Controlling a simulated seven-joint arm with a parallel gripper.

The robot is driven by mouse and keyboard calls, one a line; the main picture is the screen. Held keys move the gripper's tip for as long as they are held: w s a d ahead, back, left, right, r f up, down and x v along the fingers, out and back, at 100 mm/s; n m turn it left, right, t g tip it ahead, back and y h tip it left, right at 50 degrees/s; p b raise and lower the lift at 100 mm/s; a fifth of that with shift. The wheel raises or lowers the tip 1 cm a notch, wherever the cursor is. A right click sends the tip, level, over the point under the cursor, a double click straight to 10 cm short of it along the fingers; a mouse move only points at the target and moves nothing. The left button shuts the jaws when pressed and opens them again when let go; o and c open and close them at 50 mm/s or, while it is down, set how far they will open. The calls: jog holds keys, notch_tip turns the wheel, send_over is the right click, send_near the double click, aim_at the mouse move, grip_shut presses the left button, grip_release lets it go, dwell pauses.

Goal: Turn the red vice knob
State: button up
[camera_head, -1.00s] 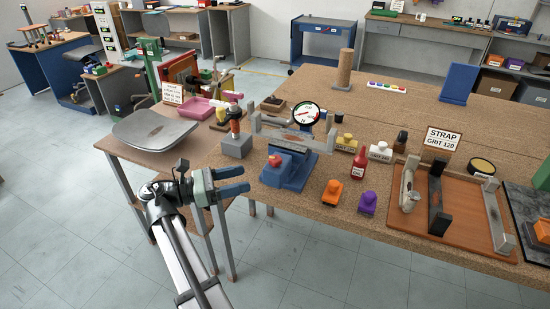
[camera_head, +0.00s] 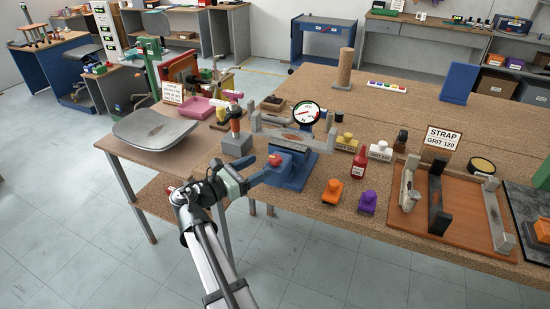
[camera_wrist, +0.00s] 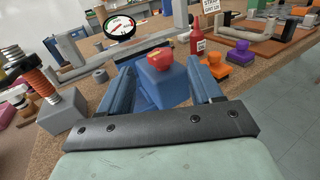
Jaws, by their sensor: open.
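The red vice knob (camera_head: 275,160) sits on the front of the blue vice (camera_head: 293,175) at the near edge of the cork-topped bench. In the wrist view the red knob (camera_wrist: 160,59) stands on a blue block of the vice (camera_wrist: 163,85), between and slightly beyond my fingers. My gripper (camera_head: 262,168) is open, its blue fingers pointing at the knob from the left. In the wrist view my gripper (camera_wrist: 165,92) has one finger on each side of the blue block. I cannot tell whether the fingers touch it.
A grey block with a red-orange post (camera_head: 237,141) stands left of the vice. A gauge (camera_head: 306,113) and a grey bar are behind it. A red bottle (camera_head: 358,164), an orange block (camera_head: 332,192) and a purple block (camera_head: 368,202) stand to the right.

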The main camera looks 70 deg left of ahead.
aim_at(275, 158)
jog(key=x, duration=0.7)
jog(key=shift+w, duration=0.15)
jog(key=c, duration=1)
jog(key=shift+o, duration=0.2)
jog(key=shift+a+m+h, duration=0.25)
jog(key=shift+m+h, duration=0.45)
jog(key=shift+h, duration=0.4)
jog(key=shift+d+m+t+h, duration=0.15)
jog(key=shift+m+t+h, duration=0.25)
jog(key=shift+m+h, duration=0.85)
jog(key=shift+h, duration=0.45)
jog(key=shift+d+f, duration=0.1)
jog(key=o, duration=1)
jog(key=shift+c, duration=0.2)
